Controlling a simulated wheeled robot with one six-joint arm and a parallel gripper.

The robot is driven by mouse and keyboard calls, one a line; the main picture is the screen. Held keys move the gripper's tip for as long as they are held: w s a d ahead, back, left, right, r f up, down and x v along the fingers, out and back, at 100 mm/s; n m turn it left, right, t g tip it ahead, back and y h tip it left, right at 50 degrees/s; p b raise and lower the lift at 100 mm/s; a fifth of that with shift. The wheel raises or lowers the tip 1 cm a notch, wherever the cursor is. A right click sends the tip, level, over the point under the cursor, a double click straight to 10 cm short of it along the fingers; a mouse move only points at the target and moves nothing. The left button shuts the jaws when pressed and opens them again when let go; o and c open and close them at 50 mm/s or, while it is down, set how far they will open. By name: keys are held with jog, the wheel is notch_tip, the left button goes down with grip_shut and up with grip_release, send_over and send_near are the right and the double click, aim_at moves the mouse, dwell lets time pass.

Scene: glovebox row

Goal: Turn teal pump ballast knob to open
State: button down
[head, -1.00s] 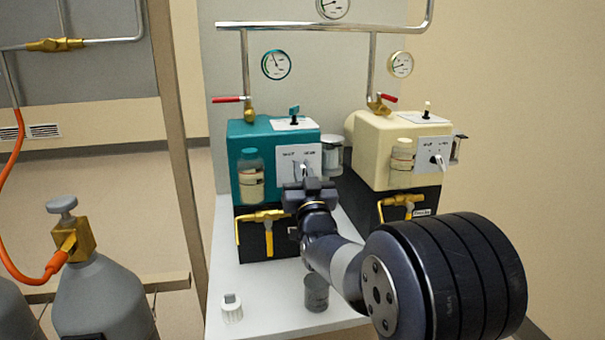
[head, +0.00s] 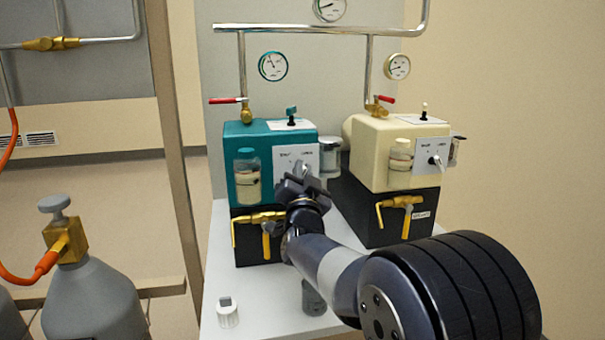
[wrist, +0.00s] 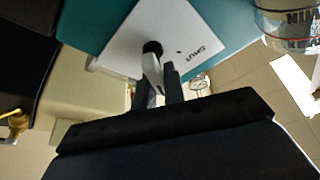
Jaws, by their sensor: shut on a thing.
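The teal pump (head: 268,137) stands on the bench with a white front panel (head: 283,155) facing me. Its ballast knob shows in the wrist view as a pale lever (wrist: 152,70) on a black hub (wrist: 152,47). "SHUT" is printed beside it; any other panel lettering is hidden or unreadable there. My gripper (head: 302,174) is at the panel in the head view and covers most of the knob. In the wrist view my gripper's fingers (wrist: 157,86) are closed on either side of the lever's outer end.
A cream pump (head: 383,150) with its own panel and lever stands close on the right. A brass valve (head: 260,218) sticks out below the teal panel. A white cap (head: 227,312) and a grey cylinder (head: 314,298) are on the bench (head: 265,290). A gas cylinder (head: 85,300) stands left.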

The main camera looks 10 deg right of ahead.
jog(key=c, duration=1.5)
grip_release()
jog(key=p+v, duration=0.2)
jog(key=v, duration=0.8)
jog(key=shift+s+f, duration=0.15)
jog(key=shift+s, duration=0.2)
jog(key=b+x, duration=0.2)
jog(key=x, duration=0.8)
jog(key=shift+w, duration=0.4)
